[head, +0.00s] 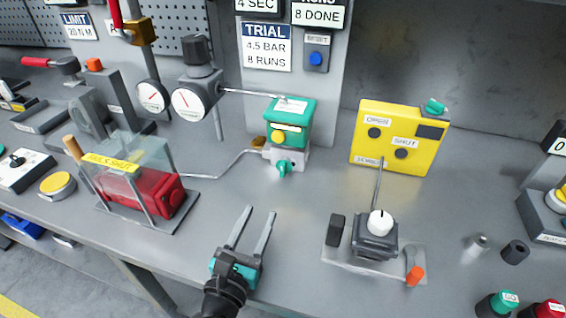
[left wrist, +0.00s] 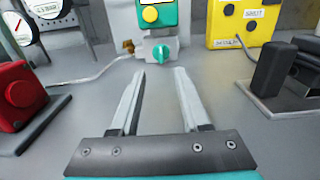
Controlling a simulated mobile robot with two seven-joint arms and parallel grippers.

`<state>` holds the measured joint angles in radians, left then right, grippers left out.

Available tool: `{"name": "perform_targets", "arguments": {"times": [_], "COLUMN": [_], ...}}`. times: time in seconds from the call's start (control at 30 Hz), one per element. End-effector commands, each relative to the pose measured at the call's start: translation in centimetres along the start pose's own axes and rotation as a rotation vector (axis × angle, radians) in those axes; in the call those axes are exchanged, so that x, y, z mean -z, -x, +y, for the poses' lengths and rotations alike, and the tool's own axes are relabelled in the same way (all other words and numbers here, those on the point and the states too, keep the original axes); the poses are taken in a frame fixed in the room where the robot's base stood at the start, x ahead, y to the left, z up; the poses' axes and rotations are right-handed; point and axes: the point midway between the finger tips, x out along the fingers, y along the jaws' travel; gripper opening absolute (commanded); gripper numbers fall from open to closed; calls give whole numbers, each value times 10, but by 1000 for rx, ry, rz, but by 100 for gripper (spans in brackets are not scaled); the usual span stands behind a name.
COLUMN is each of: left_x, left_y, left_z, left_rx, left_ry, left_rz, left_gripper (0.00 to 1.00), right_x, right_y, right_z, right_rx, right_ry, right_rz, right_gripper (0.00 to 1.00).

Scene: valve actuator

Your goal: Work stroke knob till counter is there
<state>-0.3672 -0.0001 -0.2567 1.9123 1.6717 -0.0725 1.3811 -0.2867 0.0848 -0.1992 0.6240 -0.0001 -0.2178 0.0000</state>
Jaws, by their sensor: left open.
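A black box (head: 377,240) with a white-capped knob (head: 380,222) stands on a grey plate right of centre; its label cannot be read. A green knob (head: 285,168) sits low on the green-topped valve unit (head: 290,122); it also shows in the left wrist view (left wrist: 161,54). I cannot tell which is the stroke knob. A display (head: 318,14) at the top edge reads "8 DONE"; its upper line is cut off. My left gripper (head: 260,210) is open and empty over the bench, in front of the green knob and left of the black box. My right gripper is out of view.
A yellow box (head: 398,138) marked OPEN and SHUT stands at the back right. A red cylinder unit (head: 150,190) under a clear cover is at left. A sign (head: 266,46) reads "TRIAL 4.5 BAR 8 RUNS". A blue reset button (head: 316,59) is beside it. Bench around my gripper is clear.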

Motion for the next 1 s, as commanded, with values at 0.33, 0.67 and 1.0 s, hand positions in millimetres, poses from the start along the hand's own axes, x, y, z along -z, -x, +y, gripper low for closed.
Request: {"name": "perform_targets", "arguments": {"times": [0.33, 0.67, 1.0], "left_x": [-2, -1, 0], "left_y": [-48, -100, -140], "left_z": [0, -1, -1], "left_rx": [2, 2, 2], "left_ry": [-2, -3, -4], "left_rz": [-2, -3, -1], "left_gripper": [46, 46, 46], "right_x": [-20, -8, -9], "right_y": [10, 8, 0], "right_z": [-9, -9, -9], "right_rx": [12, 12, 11], "right_ry": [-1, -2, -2], "right_rz": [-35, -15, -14], "right_gripper": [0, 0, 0]}}
